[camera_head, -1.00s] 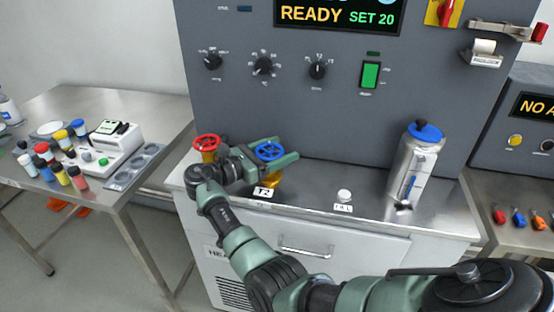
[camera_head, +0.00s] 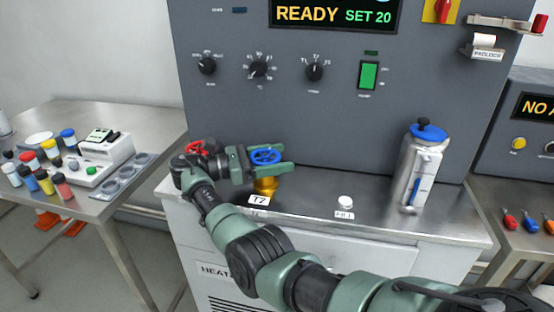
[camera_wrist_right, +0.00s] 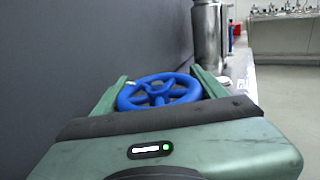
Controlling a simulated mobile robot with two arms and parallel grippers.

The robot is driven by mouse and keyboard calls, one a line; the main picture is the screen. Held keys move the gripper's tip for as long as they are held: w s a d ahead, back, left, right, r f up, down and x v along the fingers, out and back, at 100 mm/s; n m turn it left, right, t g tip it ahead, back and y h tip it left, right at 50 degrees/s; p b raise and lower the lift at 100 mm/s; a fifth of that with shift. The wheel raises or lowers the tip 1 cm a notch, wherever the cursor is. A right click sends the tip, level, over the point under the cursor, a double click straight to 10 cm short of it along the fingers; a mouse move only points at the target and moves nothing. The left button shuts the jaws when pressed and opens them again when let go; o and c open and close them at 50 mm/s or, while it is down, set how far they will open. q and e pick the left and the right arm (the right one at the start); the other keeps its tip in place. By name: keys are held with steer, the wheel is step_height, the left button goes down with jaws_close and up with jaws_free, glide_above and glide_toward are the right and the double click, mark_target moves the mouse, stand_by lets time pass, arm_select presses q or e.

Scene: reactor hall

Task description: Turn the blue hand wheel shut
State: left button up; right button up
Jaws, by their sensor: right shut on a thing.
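The blue hand wheel (camera_head: 266,156) sits on a brass valve body (camera_head: 265,186) on the steel counter, above a tag reading T2. My right gripper (camera_head: 268,158) reaches in from the left at wheel height, shut on the blue wheel, one finger on the far side and one on the near side. In the right wrist view the blue wheel (camera_wrist_right: 160,91) lies between the two green fingers (camera_wrist_right: 165,88). A red hand wheel (camera_head: 197,148) stands just left, partly hidden behind my right wrist. My left gripper is not in view.
A steel flask with a blue lid (camera_head: 425,165) stands on the counter to the right. A white button (camera_head: 345,202) lies between. The grey control panel (camera_head: 340,115) rises close behind the wheels. A side table (camera_head: 130,185) at left holds several coloured bottles.

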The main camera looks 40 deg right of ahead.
mark_target(278, 152)
steer(key=o, duration=1.4)
steer(key=shift+c, duration=0.2)
step_height(278, 152, up, 20)
steer(key=shift+p, duration=0.3)
